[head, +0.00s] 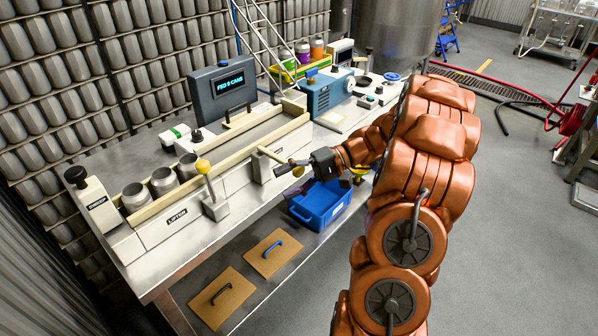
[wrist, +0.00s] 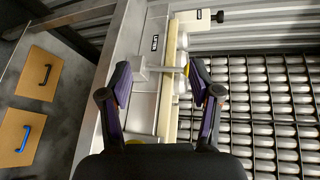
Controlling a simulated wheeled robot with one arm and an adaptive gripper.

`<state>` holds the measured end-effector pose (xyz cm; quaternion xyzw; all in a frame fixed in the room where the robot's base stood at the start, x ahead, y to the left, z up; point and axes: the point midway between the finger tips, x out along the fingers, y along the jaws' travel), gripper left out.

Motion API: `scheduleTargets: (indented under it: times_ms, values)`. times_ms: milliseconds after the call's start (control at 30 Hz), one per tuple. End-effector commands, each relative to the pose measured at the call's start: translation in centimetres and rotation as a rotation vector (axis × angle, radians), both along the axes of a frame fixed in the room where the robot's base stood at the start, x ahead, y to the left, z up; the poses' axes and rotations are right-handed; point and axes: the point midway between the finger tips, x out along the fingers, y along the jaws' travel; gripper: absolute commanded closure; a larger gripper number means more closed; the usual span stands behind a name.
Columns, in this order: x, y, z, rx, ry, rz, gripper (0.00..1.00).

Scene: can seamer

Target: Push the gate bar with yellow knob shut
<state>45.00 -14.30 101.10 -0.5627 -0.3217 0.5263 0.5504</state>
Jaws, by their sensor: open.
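Several cans (head: 163,180) stand in the track (head: 240,155). A blue crate (head: 320,207) sits below my gripper. The display (head: 222,90) stands behind. Open floor lies to the right.

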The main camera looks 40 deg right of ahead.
Motion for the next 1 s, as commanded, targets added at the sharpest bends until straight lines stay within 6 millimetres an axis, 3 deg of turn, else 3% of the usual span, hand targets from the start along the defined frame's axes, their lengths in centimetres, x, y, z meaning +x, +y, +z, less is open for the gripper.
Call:
scheduleTargets:
  times_ms: [33,200,400,500,667,1000]
  values:
    - [0.3,-2.0,-0.6,0.031,-0.028,-0.044,0.37]
    - [0.9,-7.5,-1.8,0.101,-0.130,-0.161,0.37]
    - [0.7,-11.7,-2.7,0.147,-0.215,-0.255,0.37]
    - [0.6,-12.8,-3.0,0.155,-0.237,-0.279,0.37]
    - [0.9,-12.5,-2.9,0.161,-0.246,-0.287,0.37]
    - [3.4,-8.4,-2.8,0.158,-0.243,-0.285,0.37]
